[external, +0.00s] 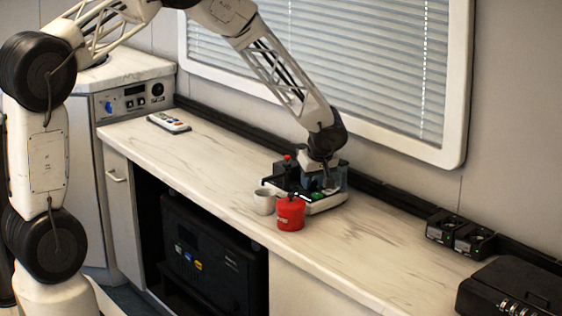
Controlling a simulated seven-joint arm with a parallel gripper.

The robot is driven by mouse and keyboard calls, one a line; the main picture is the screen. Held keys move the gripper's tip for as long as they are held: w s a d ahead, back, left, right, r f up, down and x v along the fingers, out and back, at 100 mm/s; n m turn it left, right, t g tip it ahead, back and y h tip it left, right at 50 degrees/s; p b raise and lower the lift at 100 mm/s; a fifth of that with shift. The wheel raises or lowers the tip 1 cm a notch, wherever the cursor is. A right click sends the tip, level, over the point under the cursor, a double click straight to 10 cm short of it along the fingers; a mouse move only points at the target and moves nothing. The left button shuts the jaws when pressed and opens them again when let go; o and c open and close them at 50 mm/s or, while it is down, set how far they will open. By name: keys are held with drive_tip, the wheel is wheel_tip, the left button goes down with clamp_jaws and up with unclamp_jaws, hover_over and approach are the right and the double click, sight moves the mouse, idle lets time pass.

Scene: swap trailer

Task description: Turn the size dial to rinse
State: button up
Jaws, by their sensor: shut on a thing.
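A small appliance (322,205) with a pale base and dark upper parts stands on the counter below the window. A small red part and small green lights show on it. My gripper (328,184) reaches down from above onto the right part of the appliance. It is shut on a small part there, which looks to be the size dial. The fingers and wrist hide the dial, so its marks and the setting it points to cannot be read.
A red container (290,213) and a white cup (264,201) stand just in front of the appliance. A remote-like device (168,123) lies at the left. Dark sockets (461,233) and a black case (515,290) are at the right. Counter (215,165) left of the cup is clear.

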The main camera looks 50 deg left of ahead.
drive_tip(key=shift+n+g, duration=0.5)
drive_tip(key=shift+n, duration=0.8)
drive_tip(key=o, duration=0.6)
drive_tip(key=v, duration=0.7)
drive_tip(key=shift+d+r, duration=0.2)
drive_tip(key=shift+r, duration=0.15)
drive_tip(key=shift+w, duration=0.1)
